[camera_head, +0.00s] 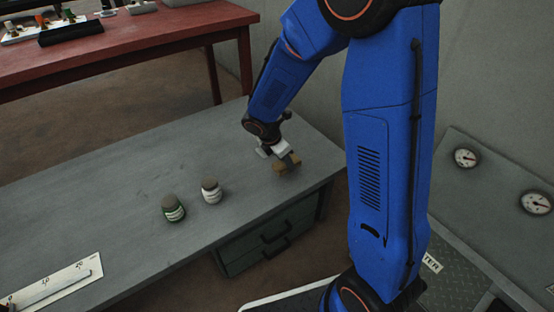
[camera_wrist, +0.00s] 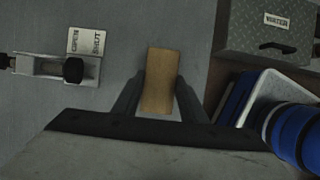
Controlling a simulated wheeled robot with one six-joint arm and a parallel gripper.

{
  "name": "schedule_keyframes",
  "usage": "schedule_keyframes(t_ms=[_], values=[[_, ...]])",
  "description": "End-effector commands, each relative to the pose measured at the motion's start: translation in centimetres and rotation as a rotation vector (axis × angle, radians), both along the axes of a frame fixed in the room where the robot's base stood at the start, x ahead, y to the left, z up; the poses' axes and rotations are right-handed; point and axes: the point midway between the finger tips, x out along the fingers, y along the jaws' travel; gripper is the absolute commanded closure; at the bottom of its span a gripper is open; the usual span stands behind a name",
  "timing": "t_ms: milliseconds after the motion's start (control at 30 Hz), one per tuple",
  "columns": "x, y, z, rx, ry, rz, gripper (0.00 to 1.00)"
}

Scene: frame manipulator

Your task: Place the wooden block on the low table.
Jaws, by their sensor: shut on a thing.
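The wooden block (camera_head: 293,160) is a small brown piece at my gripper (camera_head: 286,160), over the right part of the grey table (camera_head: 130,195). This table is lower than the red one behind it. In the wrist view the block (camera_wrist: 160,80) is a tan, upright-looking rectangle between the two dark fingers of my gripper (camera_wrist: 158,100), which is shut on it. Grey surface shows around it. I cannot tell whether the block touches the tabletop.
Two small jars, one green-labelled (camera_head: 173,208) and one pale (camera_head: 211,190), stand left of my gripper. A marked white plate (camera_head: 55,285) lies at the lower left. The wrist view shows a latch (camera_wrist: 45,66) with an OPEN/SHUT plate (camera_wrist: 86,42) and a grey labelled box (camera_wrist: 270,32).

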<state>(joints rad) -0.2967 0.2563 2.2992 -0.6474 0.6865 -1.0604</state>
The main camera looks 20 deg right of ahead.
Motion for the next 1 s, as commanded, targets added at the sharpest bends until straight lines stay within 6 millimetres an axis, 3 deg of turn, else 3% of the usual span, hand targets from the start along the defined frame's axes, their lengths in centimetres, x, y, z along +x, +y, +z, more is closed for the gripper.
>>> schedule_keyframes(t_ms=[200, 500, 733, 1000], values=[[3.4, 1.1, 0.0, -0.001, -0.001, 0.000, 0.85], [5.2, 1.7, 0.0, 0.000, 0.000, 0.000, 0.85], [5.1, 1.6, -3.2, -0.002, 0.003, 0.002, 0.85], [5.1, 1.6, -3.5, 0.000, 0.000, 0.000, 0.85]])
